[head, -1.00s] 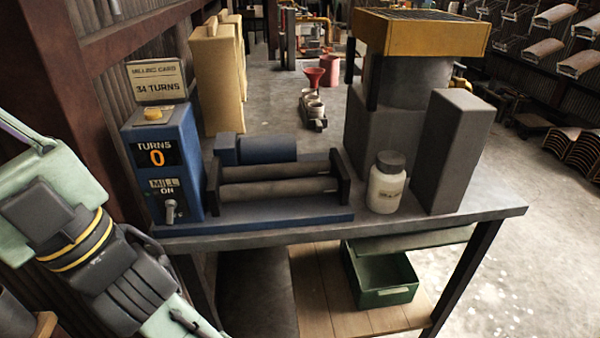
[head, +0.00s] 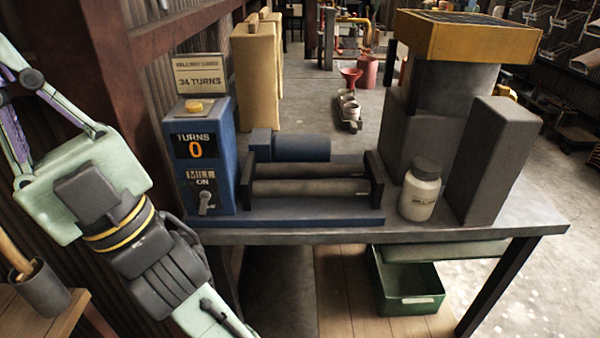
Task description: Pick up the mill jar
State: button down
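The mill jar (head: 420,190) is a squat cream-white jar with a dark grey lid and a small label. It stands upright on the right part of the grey workbench (head: 480,232), between the roller mill (head: 312,188) and a grey block. My gripper (head: 22,95) is at the far left, well apart from the jar. Its pale green body and thin green and purple finger links point up and left. The fingertips are cut off or unclear at the picture edge, so its opening cannot be told. Nothing is seen held in it.
A blue control box (head: 205,160) reads TURNS 0, with a card above saying 34 TURNS. A tall grey block (head: 495,160) stands close right of the jar, and a yellow-topped grey machine (head: 465,38) behind. A green bin (head: 405,285) sits below. Bench space before the jar is clear.

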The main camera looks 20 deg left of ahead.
aim_at(418, 196)
jog(key=l+u, duration=0.3)
jog(key=l, duration=1.45)
jog(key=k, duration=0.05)
